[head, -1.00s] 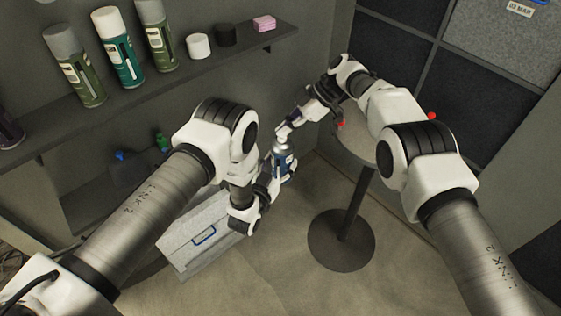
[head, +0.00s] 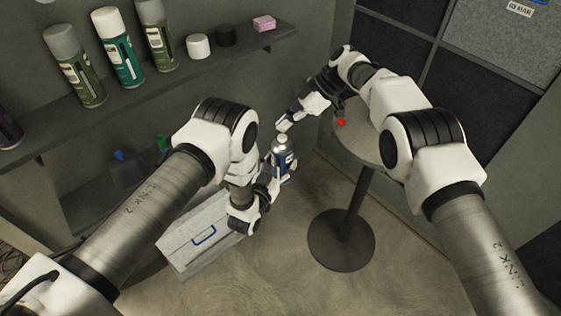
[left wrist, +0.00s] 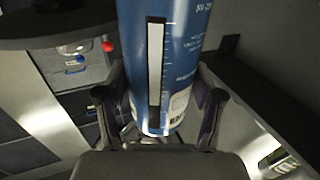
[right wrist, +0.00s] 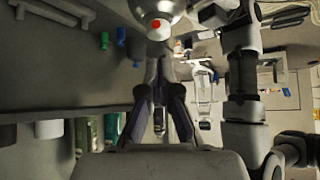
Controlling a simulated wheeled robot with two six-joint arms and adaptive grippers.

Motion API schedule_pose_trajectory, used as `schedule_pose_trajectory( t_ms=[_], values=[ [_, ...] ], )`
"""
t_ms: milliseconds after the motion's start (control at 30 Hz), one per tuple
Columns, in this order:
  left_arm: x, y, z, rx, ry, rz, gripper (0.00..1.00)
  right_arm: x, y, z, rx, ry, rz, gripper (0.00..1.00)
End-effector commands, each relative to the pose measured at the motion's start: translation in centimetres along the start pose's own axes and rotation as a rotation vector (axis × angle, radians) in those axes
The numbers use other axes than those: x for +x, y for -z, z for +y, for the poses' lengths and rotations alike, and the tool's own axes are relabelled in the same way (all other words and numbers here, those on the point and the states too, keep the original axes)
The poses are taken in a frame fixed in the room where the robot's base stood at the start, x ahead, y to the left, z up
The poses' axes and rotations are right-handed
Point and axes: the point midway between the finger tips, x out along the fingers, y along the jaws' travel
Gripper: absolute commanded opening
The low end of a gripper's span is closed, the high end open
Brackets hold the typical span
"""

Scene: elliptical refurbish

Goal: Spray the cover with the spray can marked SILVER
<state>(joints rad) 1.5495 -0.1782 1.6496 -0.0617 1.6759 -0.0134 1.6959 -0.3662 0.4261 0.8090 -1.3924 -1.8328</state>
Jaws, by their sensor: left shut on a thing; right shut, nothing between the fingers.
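A blue spray can with a silver shoulder (head: 282,160) stands roughly upright in my left gripper (head: 273,182), which is shut around its body. The left wrist view shows the blue can (left wrist: 180,60) between the fingers; I cannot read SILVER on it. My right gripper (head: 284,124) is shut and empty, just above the can's top. In the right wrist view, the can's top (right wrist: 158,10) and its pale nozzle with a red dot (right wrist: 156,25) are just beyond the closed fingertips (right wrist: 161,66). I cannot identify the cover in these views.
A round pedestal table (head: 352,135) stands right of the can. A grey box (head: 195,240) lies below on the floor.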

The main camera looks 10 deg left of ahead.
Motion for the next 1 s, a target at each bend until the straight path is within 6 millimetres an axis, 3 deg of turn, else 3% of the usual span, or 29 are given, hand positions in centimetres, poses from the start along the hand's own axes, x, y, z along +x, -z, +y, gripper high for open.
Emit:
schedule_pose_trajectory(
  t_ms=[200, 533, 800, 1000],
  values=[
    [0.0, 0.0, 0.0, 0.0, 0.0, 0.0, 0.25, -1.4, 1.4, 0.0, 0.0, -0.001, 0.0, 0.0],
    [0.0, 0.0, 0.0, 0.0, 0.0, -0.001, 0.25, -1.9, 1.4, 0.0, 0.0, -0.001, 0.001, 0.0],
    [0.0, 0.0, 0.0, 0.0, 0.0, -0.001, 0.25, -6.8, 1.3, 0.1, -0.001, -0.004, 0.001, 0.0],
    [0.0, 0.0, 0.0, 0.0, 0.0, -0.001, 0.25, -8.9, 1.3, 0.1, 0.001, 0.0, 0.001, 0.0]
  ],
)
